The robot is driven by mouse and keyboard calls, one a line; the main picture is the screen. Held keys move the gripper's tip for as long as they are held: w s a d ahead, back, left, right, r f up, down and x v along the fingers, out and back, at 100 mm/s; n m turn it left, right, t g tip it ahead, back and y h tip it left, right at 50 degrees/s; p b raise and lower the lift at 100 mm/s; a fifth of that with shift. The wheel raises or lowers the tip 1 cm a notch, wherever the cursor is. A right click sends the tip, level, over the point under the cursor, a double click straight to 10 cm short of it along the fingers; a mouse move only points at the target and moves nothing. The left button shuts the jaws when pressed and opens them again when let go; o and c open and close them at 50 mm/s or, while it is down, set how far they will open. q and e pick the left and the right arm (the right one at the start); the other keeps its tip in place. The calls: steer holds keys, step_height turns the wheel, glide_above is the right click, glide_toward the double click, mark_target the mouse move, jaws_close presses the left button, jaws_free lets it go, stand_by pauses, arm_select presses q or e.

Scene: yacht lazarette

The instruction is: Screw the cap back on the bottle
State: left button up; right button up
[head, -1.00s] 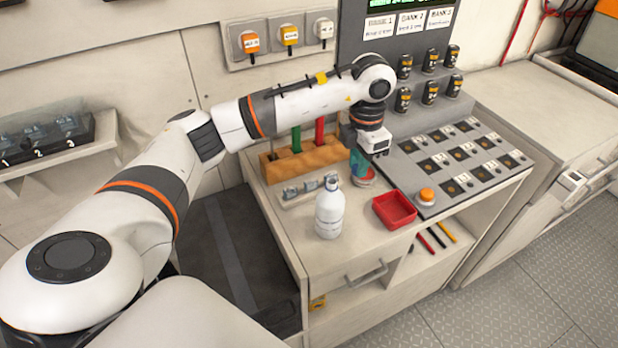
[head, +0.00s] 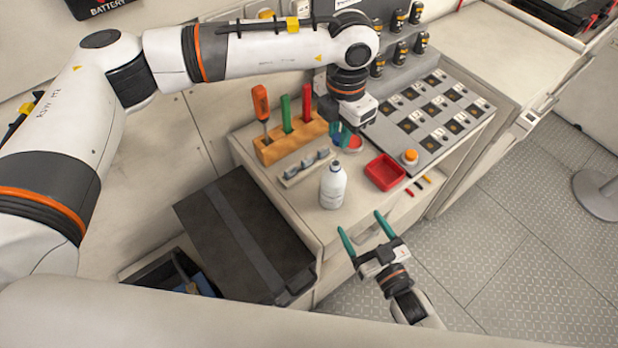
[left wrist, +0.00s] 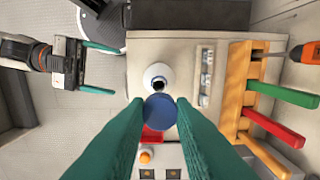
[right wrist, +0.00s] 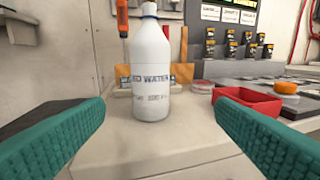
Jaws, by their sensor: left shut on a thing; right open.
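The white bottle (head: 333,187) stands upright near the front of the bench. Its dark open mouth (left wrist: 158,83) shows in the left wrist view, and its printed label (right wrist: 149,80) faces my right gripper. My left gripper (head: 346,138) is behind the bottle, shut on the blue cap (left wrist: 160,111), apart from the bottle. The cap is not clear in the head view. My right gripper (head: 360,224) is open and empty in front of the bottle, its fingers pointing towards it. In the right wrist view the bottle stands between the fingers, farther off.
A red tray (head: 384,183) stands right of the bottle, with a small round dish (head: 355,146) behind. A wooden tool block (head: 290,143) and a rack of small parts (head: 305,169) are to the left. A switch panel with an orange button (head: 410,156) lies at the right.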

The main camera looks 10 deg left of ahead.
arm_select(q)
steer(key=shift+s+r, duration=0.15)
steer(key=shift+r, duration=0.05)
arm_select(e)
steer(key=shift+a+r+y, duration=0.25)
steer(key=shift+a+r, duration=0.1)
steer(key=shift+r, duration=0.25)
steer(key=shift+a+r+y, duration=0.25)
steer(key=shift+a+r, duration=0.1)
steer(key=shift+r, duration=0.25)
steer(key=shift+w, duration=0.1)
steer(key=x, duration=1.1)
steer(key=shift+w+a, duration=0.2)
steer(key=shift+w, duration=0.15)
steer(key=c, duration=1.5)
arm_select(q)
glide_above(336, 163)
steer(key=shift+f, duration=2.5)
steer(key=shift+f, duration=0.15)
steer(key=shift+f, duration=0.75)
